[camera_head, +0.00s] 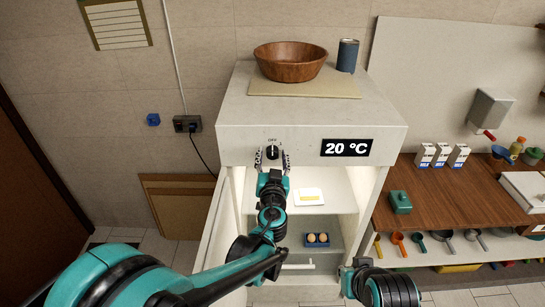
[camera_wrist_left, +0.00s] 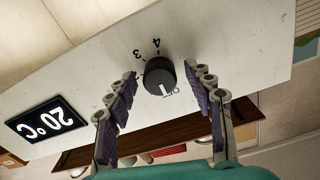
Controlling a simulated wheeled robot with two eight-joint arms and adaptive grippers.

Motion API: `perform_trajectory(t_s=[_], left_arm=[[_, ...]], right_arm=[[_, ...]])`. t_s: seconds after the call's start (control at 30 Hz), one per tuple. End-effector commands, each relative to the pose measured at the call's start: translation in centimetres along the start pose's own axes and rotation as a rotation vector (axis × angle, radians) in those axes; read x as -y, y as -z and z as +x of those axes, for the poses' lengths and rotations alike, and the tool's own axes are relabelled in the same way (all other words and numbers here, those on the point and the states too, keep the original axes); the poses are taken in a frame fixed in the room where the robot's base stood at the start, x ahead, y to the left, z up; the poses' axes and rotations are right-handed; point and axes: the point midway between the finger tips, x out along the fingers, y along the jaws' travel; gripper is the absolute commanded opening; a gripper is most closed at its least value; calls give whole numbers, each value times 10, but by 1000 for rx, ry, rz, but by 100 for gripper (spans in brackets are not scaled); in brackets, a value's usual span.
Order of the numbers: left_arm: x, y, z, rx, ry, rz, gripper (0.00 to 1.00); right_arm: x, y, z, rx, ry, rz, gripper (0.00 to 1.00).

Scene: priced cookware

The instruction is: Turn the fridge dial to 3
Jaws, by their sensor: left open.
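The fridge dial (camera_head: 272,152) is a round black knob on the pale front panel of the fridge (camera_head: 235,146). In the left wrist view the dial (camera_wrist_left: 158,76) shows a white pointer mark at the OFF label, with the numbers 3 and 4 printed around it. My left gripper (camera_head: 272,158) is open in front of the panel, with one finger on each side of the dial. In the wrist view the fingers of the left gripper (camera_wrist_left: 160,88) stand apart from the knob. The display (camera_head: 346,147) reads 20 °C.
The fridge is open below, with a butter-like block (camera_head: 310,195) and an egg tray (camera_head: 317,241) inside. A wooden bowl (camera_head: 290,62) and a dark can (camera_head: 347,55) stand on top. A wooden counter (camera_head: 450,200) with milk cartons is at right.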

Motion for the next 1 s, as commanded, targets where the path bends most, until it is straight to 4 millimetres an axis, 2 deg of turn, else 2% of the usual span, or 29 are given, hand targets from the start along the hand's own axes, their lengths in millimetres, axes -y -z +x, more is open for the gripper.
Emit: perform_trajectory(t_s=[0.17, 0.37, 0.77, 1.0], left_arm=[[0, 0, 0, 0, 0, 0, 53], [0, 0, 0, 0, 0, 0, 3], [0, 0, 0, 0, 0, 45, 3], [-1, -1, 0, 0, 0, 192, 3]], right_arm=[[0, 0, 0, 0, 0, 0, 0], [0, 0, 0, 0, 0, 0, 0], [0, -1, 2, 0, 0, 0, 0], [0, -4, 6, 0, 0, 0, 0]])
